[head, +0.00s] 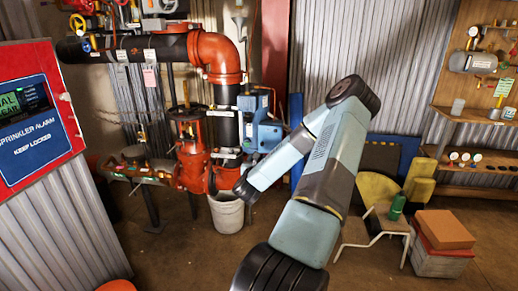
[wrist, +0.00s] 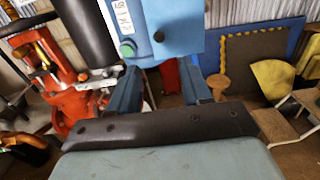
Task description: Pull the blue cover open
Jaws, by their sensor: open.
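A blue box with a cover (head: 262,125) is mounted beside the black vertical pipe in the head view. In the wrist view, the blue box (wrist: 172,28) fills the top middle, with a white label and a green round button on its left side. My gripper (wrist: 163,82) is open, its two blue fingers apart and pointing toward the box's lower part. Nothing shows between the fingers but background. I cannot tell whether they touch the box. In the head view my arm reaches toward the pipework, and the fingers cannot be made out.
A red valve assembly (head: 190,150) stands left of the blue box, with a white bucket (head: 227,212) below. A red alarm panel (head: 35,115) is at far left. A stool (head: 378,222) and stacked boxes (head: 443,240) stand at right. Some floor is free in front of the stool.

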